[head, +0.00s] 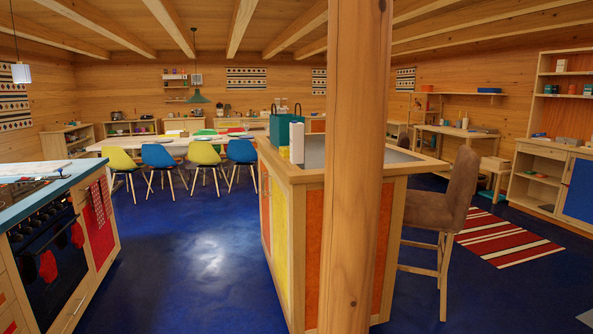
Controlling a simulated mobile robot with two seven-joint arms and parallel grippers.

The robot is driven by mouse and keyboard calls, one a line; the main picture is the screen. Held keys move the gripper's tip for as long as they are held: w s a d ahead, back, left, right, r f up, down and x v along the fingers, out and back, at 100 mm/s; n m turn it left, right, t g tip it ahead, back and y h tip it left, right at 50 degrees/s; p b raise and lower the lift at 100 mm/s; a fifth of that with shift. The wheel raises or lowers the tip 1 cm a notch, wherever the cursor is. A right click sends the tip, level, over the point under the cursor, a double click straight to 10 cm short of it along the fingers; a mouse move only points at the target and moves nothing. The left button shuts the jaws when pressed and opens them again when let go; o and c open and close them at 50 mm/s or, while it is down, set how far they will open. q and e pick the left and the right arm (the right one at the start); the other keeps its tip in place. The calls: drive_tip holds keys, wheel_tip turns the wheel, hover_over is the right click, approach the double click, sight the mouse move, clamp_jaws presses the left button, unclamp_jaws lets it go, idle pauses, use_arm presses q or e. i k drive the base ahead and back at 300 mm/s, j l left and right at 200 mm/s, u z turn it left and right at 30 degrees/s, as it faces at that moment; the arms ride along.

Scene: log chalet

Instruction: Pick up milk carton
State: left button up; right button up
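A tall white carton-like object (297,143) stands upright on the near left corner of the kitchen island (283,168). It may be the milk carton, but no label can be made out at this size. A teal bag (280,130) with handles stands right behind it, partly covered by it. Neither of my grippers is in view.
A thick wooden post (354,190) stands close in front and hides part of the island. A brown bar stool (445,205) is at the island's right. A counter with an oven (45,255) is at left. The blue floor (190,265) between counter and island is clear.

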sight(296, 128)
drive_tip(key=i, duration=0.65)
drive_tip(key=i+j+z, duration=0.15)
drive_tip(key=z, duration=0.3)
drive_tip(key=i+j+z, duration=0.25)
drive_tip(key=z, duration=0.25)
drive_tip(key=i+j+z, duration=0.15)
drive_tip(key=j+z, duration=0.15)
drive_tip(key=z, duration=0.15)
